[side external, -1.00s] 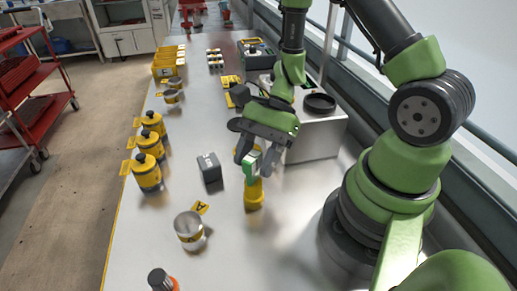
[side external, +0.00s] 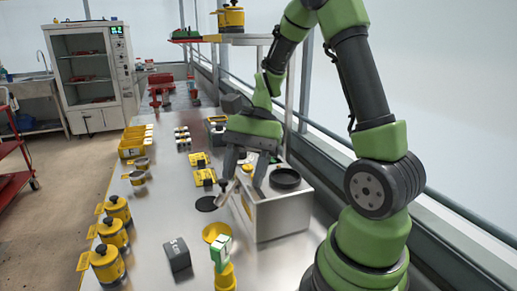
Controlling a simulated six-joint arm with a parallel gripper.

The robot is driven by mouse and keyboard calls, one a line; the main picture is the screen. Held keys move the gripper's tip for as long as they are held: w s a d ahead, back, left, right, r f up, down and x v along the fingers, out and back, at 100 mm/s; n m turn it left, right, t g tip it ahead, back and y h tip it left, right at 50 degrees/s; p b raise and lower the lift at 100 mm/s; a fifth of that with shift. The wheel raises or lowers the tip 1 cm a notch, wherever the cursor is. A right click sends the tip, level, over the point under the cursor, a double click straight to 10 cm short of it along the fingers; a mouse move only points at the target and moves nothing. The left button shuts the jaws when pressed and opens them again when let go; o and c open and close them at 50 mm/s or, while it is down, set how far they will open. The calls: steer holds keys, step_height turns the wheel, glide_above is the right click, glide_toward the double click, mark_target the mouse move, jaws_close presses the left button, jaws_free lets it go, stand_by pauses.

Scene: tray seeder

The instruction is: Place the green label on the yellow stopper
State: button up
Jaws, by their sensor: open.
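The green label (side external: 221,252), a small green and white piece, stands upright on top of the yellow stopper (side external: 225,279) at the bottom centre of the side view. The label appears to touch the stopper; the exact contact is hard to make out. The stopper is cut by the lower picture edge. My gripper (side external: 240,188) is open and empty, its two grey fingers spread and pointing down. It is higher than the label and apart from it, in front of the metal box.
A dark grey block (side external: 177,257) stands left of the label. A yellow round piece (side external: 216,232) lies just behind it. A metal box (side external: 285,212) with a black dish (side external: 285,178) stands to the right. Several yellow canisters (side external: 111,234) line the left table edge.

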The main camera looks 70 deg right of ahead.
steer(key=s+a+r+n+t+h, duration=0.5)
steer(key=s+a+r+n+t, duration=0.1)
steer(key=r+n, duration=0.5)
steer(key=shift+s+r+n+t+h, duration=0.2)
steer(key=shift+s+n+t+h, duration=0.1)
steer(key=shift+s+n+t, duration=0.35)
